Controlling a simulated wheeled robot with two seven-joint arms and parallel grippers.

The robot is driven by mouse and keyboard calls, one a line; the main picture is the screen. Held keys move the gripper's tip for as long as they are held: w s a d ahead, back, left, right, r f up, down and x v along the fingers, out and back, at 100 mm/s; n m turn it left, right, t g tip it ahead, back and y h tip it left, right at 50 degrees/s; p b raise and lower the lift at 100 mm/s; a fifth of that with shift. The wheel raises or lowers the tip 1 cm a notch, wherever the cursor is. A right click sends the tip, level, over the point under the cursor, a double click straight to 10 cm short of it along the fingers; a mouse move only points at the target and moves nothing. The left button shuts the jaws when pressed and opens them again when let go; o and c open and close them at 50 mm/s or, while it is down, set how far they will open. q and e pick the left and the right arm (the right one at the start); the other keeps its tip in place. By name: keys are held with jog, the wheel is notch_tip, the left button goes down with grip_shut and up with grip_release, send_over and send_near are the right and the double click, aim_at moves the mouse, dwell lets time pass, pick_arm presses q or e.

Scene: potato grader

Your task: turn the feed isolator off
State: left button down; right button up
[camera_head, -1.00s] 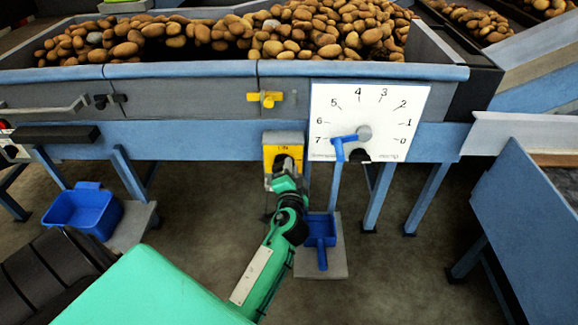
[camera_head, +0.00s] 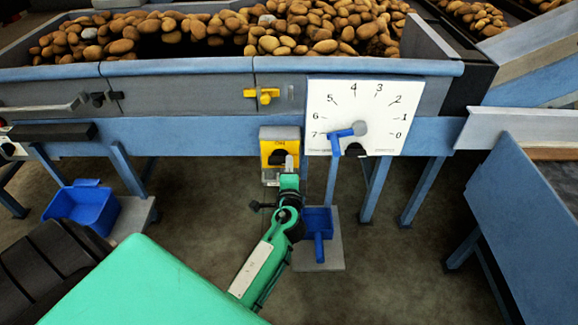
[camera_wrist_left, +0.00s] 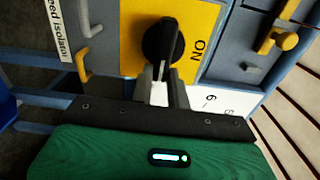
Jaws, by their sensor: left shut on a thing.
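The feed isolator is a yellow plate (camera_head: 268,150) on a grey box under the hopper's blue beam. Its black rotary knob (camera_wrist_left: 163,42) shows in the left wrist view, where ON is printed to its right and the label "feed isolator" (camera_wrist_left: 55,25) is at the left. The knob's long side runs crosswise to the ON mark, with a white-marked end towards my gripper. My left gripper (camera_wrist_left: 162,95) is shut on that end of the knob; the fingers partly hide it. In the head view my left gripper (camera_head: 290,165) covers the plate's lower right.
A white dial (camera_head: 375,105) with a blue pointer (camera_head: 338,140) is close to the right. A yellow valve handle (camera_head: 262,95) is above. A blue scoop (camera_head: 319,225) and a blue bin (camera_head: 85,205) are below. Potatoes (camera_head: 320,25) fill the hopper.

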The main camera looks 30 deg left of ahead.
jog(key=shift+w, duration=0.1)
pick_arm(q)
jog(key=c, duration=1.4)
grip_release()
jog(key=shift+o, duration=0.2)
